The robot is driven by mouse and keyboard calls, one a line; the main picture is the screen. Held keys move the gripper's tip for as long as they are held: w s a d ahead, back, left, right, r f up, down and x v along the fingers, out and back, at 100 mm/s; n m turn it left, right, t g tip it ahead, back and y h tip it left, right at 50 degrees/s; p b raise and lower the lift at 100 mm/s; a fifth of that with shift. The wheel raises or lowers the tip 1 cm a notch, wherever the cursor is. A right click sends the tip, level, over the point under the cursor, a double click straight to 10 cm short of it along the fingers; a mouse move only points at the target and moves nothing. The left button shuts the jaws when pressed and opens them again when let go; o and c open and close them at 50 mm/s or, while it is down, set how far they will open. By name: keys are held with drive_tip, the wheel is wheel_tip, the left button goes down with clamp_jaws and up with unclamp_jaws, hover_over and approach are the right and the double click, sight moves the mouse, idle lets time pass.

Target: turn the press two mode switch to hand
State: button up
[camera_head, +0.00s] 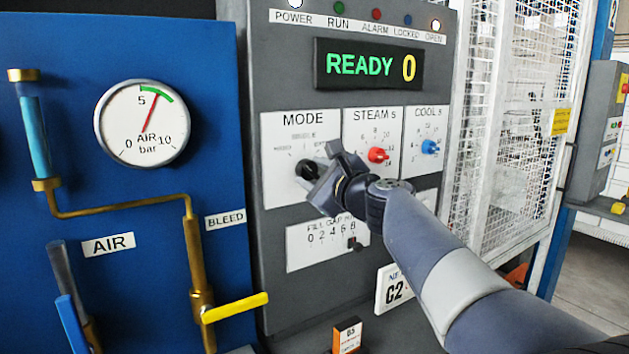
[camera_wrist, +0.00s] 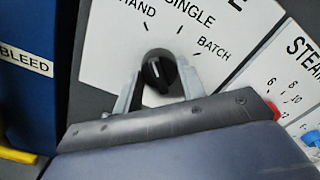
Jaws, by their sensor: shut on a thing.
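The mode switch is a black round knob (camera_head: 306,169) on a white MODE plate (camera_head: 285,188) of the grey press panel. It also shows in the wrist view (camera_wrist: 159,72), with HAND at upper left, SINGLE above and BATCH at right. Its short white mark points roughly up in that view, closer to HAND than to BATCH; its exact position is hard to tell. My gripper (camera_wrist: 160,78) has one finger on each side of the knob and is shut on it. In the head view my gripper (camera_head: 327,176) covers part of the plate.
A red STEAM knob (camera_head: 378,155) and a blue COOL knob (camera_head: 430,146) sit right of the mode plate. A FILL GAP slider (camera_head: 354,244) is below. The display (camera_head: 368,65) reads READY 0. A blue air panel (camera_head: 150,50) with a yellow-handled valve (camera_head: 235,307) stands left.

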idle(0.3)
drive_tip(key=o, duration=1)
drive_tip(key=shift+c, duration=0.2)
drive_tip(key=b+v, duration=0.2)
drive_tip(key=v, duration=0.8)
drive_tip(key=shift+s+d, duration=0.25)
drive_tip(key=shift+s, duration=0.1)
drive_tip(key=shift+w+a, duration=0.1)
drive_tip(key=p+x, duration=0.2)
drive_tip(key=x, duration=0.8)
drive_tip(key=shift+w+a, duration=0.2)
drive_tip(key=shift+w, duration=0.05)
drive_tip(key=shift+s+d, duration=0.1)
